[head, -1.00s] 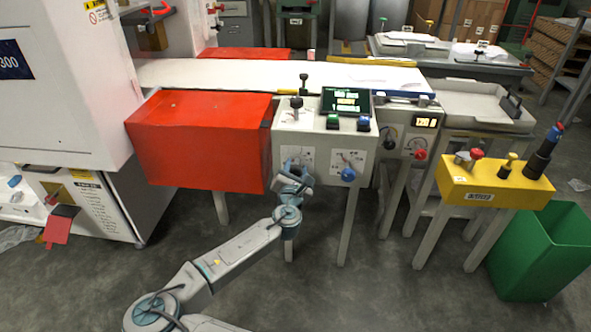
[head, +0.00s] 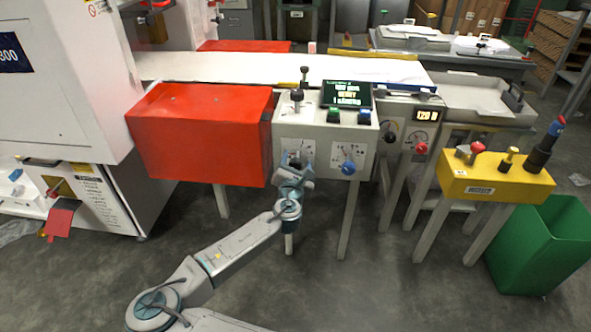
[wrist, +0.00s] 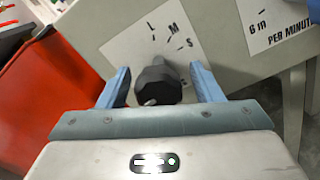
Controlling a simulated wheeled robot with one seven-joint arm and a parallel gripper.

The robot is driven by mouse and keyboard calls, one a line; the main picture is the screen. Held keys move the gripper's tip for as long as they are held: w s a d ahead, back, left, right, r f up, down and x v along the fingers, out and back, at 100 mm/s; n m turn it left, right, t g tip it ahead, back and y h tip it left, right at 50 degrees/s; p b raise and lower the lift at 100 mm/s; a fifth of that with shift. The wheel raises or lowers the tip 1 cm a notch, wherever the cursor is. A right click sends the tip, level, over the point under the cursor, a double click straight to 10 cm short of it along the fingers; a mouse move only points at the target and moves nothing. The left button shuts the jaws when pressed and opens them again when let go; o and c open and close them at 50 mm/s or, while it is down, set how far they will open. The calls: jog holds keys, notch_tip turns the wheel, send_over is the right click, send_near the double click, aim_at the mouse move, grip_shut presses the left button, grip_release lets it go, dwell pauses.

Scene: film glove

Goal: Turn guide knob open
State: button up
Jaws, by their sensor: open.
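A black knob (wrist: 158,82) sits on a white plate marked L, M and S on the grey control box (head: 325,115). In the wrist view it shows between the two blue fingers of my open gripper (wrist: 162,84), with a gap on each side. I cannot tell how deep the fingers reach around it. A small light tip shows on the knob's lower left.
A blue knob (head: 348,168) is on the right dial of the same box. A red box (head: 200,135) stands close on the left. A yellow control box (head: 495,182) and green bin (head: 540,250) are to the right. The floor in front is clear.

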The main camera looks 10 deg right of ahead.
jog(key=p+v, duration=0.1)
jog(key=v, duration=1.2)
jog(key=shift+s, duration=0.3)
